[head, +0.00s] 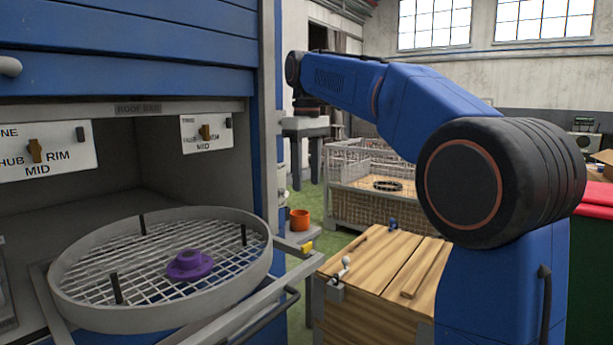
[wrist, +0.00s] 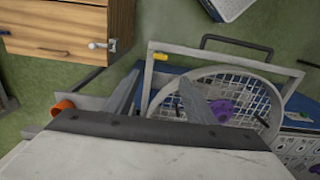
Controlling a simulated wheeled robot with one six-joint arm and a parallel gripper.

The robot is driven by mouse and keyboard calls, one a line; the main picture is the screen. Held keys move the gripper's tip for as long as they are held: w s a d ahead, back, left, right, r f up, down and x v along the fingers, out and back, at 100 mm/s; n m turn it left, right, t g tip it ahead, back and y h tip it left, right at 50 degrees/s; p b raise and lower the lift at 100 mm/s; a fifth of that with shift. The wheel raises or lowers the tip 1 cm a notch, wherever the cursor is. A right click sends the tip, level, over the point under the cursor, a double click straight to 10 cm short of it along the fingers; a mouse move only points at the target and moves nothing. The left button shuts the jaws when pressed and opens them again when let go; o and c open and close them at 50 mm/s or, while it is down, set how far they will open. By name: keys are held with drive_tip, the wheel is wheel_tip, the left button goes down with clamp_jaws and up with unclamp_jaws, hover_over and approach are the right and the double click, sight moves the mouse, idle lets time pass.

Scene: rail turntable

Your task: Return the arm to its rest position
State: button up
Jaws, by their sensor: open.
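My arm rises at the right of the head view and reaches left. My gripper (head: 305,183) hangs from its end, pointing down, in front of the cabinet's right side. In the wrist view my gripper (wrist: 160,95) shows two grey fingers spread wide with nothing held between them. Below and beyond the fingers, the round wire turntable (wrist: 275,93) sits on its pulled-out frame, with a purple hub-like piece (wrist: 222,110) on it. The turntable also shows in the head view (head: 70,292), with the purple piece (head: 190,265) near its middle.
The blue cabinet (head: 130,75) fills the left, with two marked selector panels. The frame's handle bar (head: 270,318) sticks out in front. An orange cup (head: 300,219) stands on a side ledge. A wooden crate (head: 375,270) and a wire-topped basket (head: 360,205) stand to the right.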

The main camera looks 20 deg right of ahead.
drive_tip(key=s+d+f+m+t, duration=0.2)
drive_tip(key=s+d+f+m, duration=0.1)
drive_tip(key=s+f, duration=1.2)
drive_tip(key=s+d+f+m+t, duration=0.2)
drive_tip(key=s+d+f+m, duration=0.2)
drive_tip(key=s+f, duration=1.1)
drive_tip(key=s, duration=0.3)
drive_tip(key=shift+s+f+t, duration=0.2)
drive_tip(key=shift+s+t, duration=0.05)
drive_tip(key=shift+t, duration=0.15)
